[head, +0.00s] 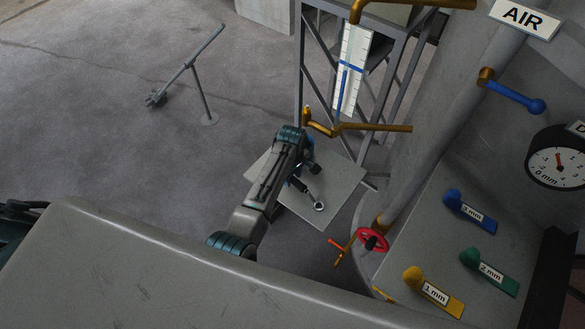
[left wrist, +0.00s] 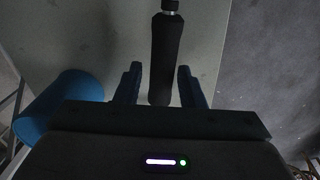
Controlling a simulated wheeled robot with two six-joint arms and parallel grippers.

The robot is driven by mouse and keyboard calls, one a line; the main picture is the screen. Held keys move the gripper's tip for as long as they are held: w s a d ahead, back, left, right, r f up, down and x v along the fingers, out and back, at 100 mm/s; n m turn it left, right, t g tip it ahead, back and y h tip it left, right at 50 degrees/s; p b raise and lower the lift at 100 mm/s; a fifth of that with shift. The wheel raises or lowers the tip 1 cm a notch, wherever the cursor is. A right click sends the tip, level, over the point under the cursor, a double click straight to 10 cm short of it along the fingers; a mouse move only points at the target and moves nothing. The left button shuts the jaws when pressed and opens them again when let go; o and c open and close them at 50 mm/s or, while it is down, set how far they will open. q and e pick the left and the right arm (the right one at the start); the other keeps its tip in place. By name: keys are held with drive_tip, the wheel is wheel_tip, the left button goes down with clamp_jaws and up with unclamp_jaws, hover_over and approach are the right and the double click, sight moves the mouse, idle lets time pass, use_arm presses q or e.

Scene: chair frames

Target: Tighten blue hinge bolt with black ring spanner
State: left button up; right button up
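The black ring spanner (head: 319,207) lies over the grey plate, its bright ring end pointing toward the lower right. In the left wrist view its black handle (left wrist: 166,50) runs up between my fingers. My left gripper (head: 306,172) is over the plate at the handle end. In the left wrist view the left gripper (left wrist: 160,80) is open, with a finger on each side of the handle and gaps visible. My arm hides part of the spanner in the head view. I cannot pick out a blue hinge bolt. My right gripper is not in view.
The grey plate (head: 342,192) lies beside a metal frame (head: 299,65). A blue rounded object (left wrist: 65,100) is close left of my fingers. A red handwheel (head: 373,240) and a panel with blue, green and yellow labelled blocks (head: 430,290) are at right.

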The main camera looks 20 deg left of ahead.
sight(293, 178)
use_arm(q)
drive_tip(key=shift+s+r, duration=0.1)
drive_tip(key=shift+s, duration=0.05)
clamp_jaws()
drive_tip(key=shift+r, duration=2.5)
drive_tip(key=shift+f, duration=0.1)
